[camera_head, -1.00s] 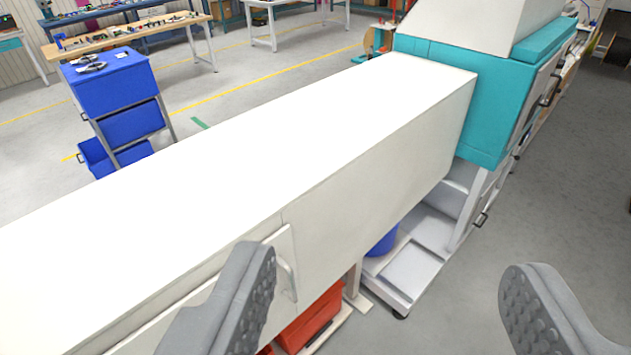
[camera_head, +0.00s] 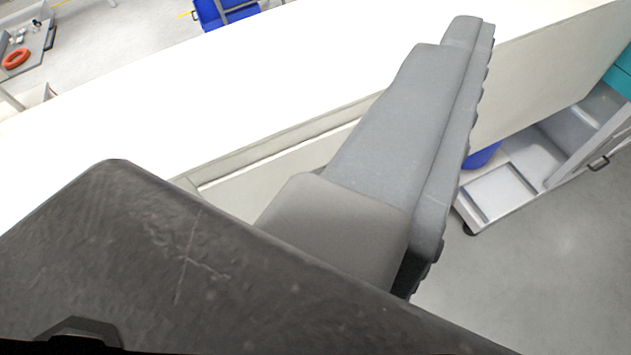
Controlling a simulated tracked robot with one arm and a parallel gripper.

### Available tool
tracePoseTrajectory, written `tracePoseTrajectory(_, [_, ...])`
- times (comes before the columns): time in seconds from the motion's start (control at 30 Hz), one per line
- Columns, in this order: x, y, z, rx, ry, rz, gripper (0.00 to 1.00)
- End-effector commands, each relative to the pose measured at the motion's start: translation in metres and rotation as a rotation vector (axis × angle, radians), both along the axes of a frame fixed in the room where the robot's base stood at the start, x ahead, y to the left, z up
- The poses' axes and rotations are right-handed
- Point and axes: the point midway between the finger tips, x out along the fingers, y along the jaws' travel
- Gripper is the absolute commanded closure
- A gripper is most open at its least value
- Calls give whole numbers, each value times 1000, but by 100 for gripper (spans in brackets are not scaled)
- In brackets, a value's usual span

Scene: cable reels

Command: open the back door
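A long white cabinet (camera_head: 300,60) runs across the view. Its front side, with a narrow recessed seam (camera_head: 275,150) below the top, is partly covered by my gripper. My gripper (camera_head: 467,35) is very close to the camera, in front of the cabinet side. I see one large grey finger with a knobbed pad along its right edge, and no clear second finger, so its opening does not show. The back door's handle is not visible; the finger and dark gripper body hide that part of the cabinet. Whether it touches the door cannot be told.
A teal machine (camera_head: 624,75) is at the right edge. Open grey floor lies at lower right. A table with an orange ring (camera_head: 16,58) is at upper left.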

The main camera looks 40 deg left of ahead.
Motion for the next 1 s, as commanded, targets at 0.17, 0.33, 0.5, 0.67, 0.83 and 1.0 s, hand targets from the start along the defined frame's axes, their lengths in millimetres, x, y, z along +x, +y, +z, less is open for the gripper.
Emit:
tracePoseTrajectory(0.17, [14, -2, -17, -5, -6, -6, 70])
tracePoseTrajectory(0.33, [67, -5, -85, -31, -33, -17, 70])
tracePoseTrajectory(0.5, [121, -1, -175, -64, -78, 3, 70])
tracePoseTrajectory(0.67, [157, 13, -263, -81, -121, 58, 70])
tracePoseTrajectory(0.83, [178, 36, -358, -70, -164, 145, 70])
tracePoseTrajectory(1.0, [181, 62, -441, -25, -196, 239, 70])
